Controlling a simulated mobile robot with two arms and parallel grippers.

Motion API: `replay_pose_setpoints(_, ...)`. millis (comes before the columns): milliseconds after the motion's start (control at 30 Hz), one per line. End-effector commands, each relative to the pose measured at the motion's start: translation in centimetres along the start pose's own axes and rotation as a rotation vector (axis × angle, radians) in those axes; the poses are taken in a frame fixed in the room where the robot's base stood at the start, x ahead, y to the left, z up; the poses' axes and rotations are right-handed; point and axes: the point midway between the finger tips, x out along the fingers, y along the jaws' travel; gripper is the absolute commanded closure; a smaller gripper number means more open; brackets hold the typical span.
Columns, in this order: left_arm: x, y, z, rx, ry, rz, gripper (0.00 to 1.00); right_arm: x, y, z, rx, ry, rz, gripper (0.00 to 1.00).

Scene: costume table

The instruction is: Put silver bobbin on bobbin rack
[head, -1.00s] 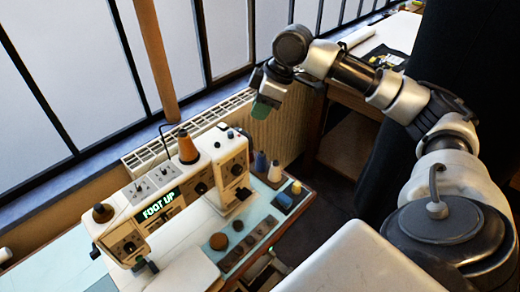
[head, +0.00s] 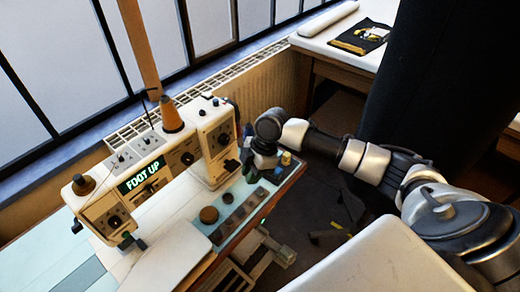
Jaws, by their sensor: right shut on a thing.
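My right gripper (head: 263,162) is lowered at the far right end of the sewing table, beside the sewing machine. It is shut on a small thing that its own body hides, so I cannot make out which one. A yellow spool (head: 286,158) stands just right of it, by a dark blue block (head: 279,171). A grey strip with several small dark pieces (head: 238,208) lies along the table's front edge, left of the gripper; I cannot tell whether it is the bobbin rack. I cannot make out the silver bobbin. My left gripper is not in view.
The white sewing machine (head: 150,176) with a lit "FOOT UP" display and an orange thread cone (head: 171,115) stands left of the gripper. A brown round thing (head: 209,214) lies in front of it. A radiator (head: 262,87) and window are behind. Another table (head: 325,42) stands at the back.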

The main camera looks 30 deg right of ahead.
Motion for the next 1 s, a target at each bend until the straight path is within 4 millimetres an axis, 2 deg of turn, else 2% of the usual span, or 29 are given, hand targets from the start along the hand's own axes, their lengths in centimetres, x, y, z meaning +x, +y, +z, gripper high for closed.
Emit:
replay_pose_setpoints(33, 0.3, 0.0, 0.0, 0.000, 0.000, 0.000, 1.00, 1.1, -0.3, 0.0, -0.014, 0.004, -0.009, 0.99)
replay_pose_setpoints(100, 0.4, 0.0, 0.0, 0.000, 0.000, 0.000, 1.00, 1.8, -0.5, -0.1, -0.031, 0.006, -0.015, 0.99)
replay_pose_setpoints(467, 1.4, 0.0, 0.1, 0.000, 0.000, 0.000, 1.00, 3.2, -0.7, 0.2, -0.049, 0.007, -0.021, 0.99)
replay_pose_setpoints(1000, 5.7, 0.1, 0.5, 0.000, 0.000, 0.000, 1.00, 6.7, -0.7, 1.6, -0.047, 0.007, -0.020, 0.99)
